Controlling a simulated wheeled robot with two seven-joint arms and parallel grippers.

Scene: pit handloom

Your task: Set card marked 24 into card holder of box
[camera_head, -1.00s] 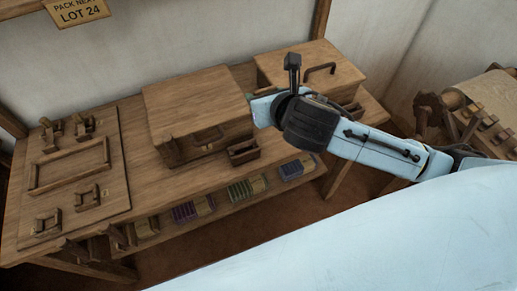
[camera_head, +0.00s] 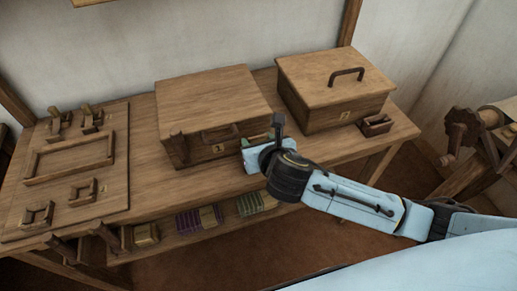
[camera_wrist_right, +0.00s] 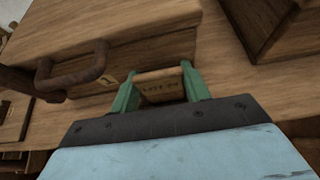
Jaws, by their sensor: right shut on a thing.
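My right gripper (camera_head: 262,138) is at the front right corner of the left wooden box (camera_head: 212,97). In the right wrist view its two green fingers (camera_wrist_right: 161,88) are shut on a small brown card (camera_wrist_right: 162,90). Faint dark lettering, apparently ending in 24, shows on the card. The box front, with its brown handle (camera_wrist_right: 75,75) and a small number plate (camera_wrist_right: 105,79), is just beyond the fingers. The card holder in front of this box is hidden behind my gripper in the head view; whether the card touches it I cannot tell. My left gripper is not in view.
A second box (camera_head: 333,84) stands to the right, with a small wooden holder (camera_head: 375,125) beside its front. A board with frames and pegs (camera_head: 75,195) lies on the bench at left. Bundles (camera_head: 200,219) sit on the lower shelf.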

